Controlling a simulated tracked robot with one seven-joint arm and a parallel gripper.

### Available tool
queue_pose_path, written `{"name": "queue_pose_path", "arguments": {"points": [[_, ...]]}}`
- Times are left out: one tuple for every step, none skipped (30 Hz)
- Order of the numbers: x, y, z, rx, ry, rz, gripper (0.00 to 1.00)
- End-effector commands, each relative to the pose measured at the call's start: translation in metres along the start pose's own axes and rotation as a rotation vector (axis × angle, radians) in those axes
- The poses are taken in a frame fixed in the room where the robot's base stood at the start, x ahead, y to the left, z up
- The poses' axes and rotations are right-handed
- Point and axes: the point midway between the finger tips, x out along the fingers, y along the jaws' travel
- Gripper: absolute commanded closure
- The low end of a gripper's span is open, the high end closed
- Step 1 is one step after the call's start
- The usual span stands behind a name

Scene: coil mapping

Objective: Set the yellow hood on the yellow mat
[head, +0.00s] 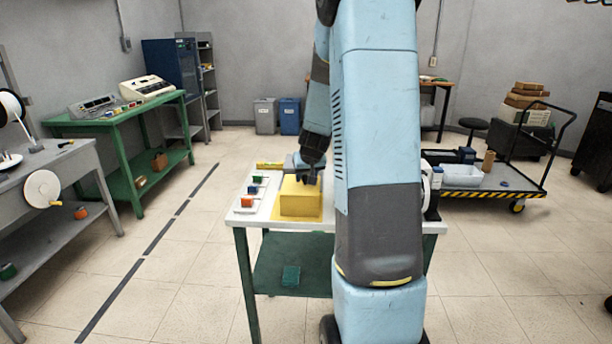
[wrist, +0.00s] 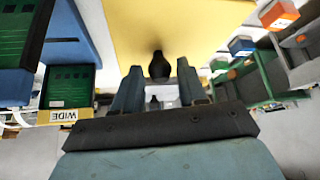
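The yellow hood (head: 301,202) is a box with a dark knob (wrist: 159,66) on its top. In the head view it stands upright on the white table, with the yellow mat (head: 300,224) showing along its front lower edge. Its underside and the mat's rear part are hidden. My gripper (head: 308,179) is at the top of the hood. In the wrist view my gripper (wrist: 159,75) has its two fingers apart, one on each side of the knob, with gaps showing between knob and fingers. The hood's yellow surface (wrist: 205,25) fills the upper middle there.
My arm hides the table's right part. A green bench (head: 120,115) and a black cart (head: 510,192) stand farther off.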

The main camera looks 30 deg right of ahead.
Motion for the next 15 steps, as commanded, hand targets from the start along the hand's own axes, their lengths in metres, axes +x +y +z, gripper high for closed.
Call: {"name": "queue_pose_path", "arguments": {"points": [[-0.0001,0.0,0.0,0.0,0.0,0.0,0.53],[-0.0001,0.0,0.0,0.0,0.0,0.0,0.51],[-0.0001,0.0,0.0,0.0,0.0,0.0,0.47],[-0.0001,0.0001,0.0,0.0,0.0,0.0,0.45],[-0.0001,0.0001,0.0,0.0,0.0,0.0,0.45],[-0.0001,0.0001,0.0,0.0,0.0,0.0,0.45],[-0.0001,0.0001,0.0,0.0,0.0,0.0,0.45],[-0.0001,0.0002,0.0,0.0,0.0,0.0,0.45],[-0.0001,0.0002,0.0,0.0,0.0,0.0,0.45],[-0.0002,0.0002,0.0,0.0,0.0,0.0,0.45],[-0.0004,0.0002,-0.0002,0.0,0.0,0.0,0.45],[-0.0011,0.0002,-0.0007,0.0,0.0,0.0,0.45],[-0.0019,0.0002,-0.0012,0.0,0.0,0.0,0.45],[-0.0036,0.0001,-0.0012,0.0,0.0,0.0,0.45],[-0.0064,-0.0001,-0.0013,0.0,0.0,0.0,0.45]]}}
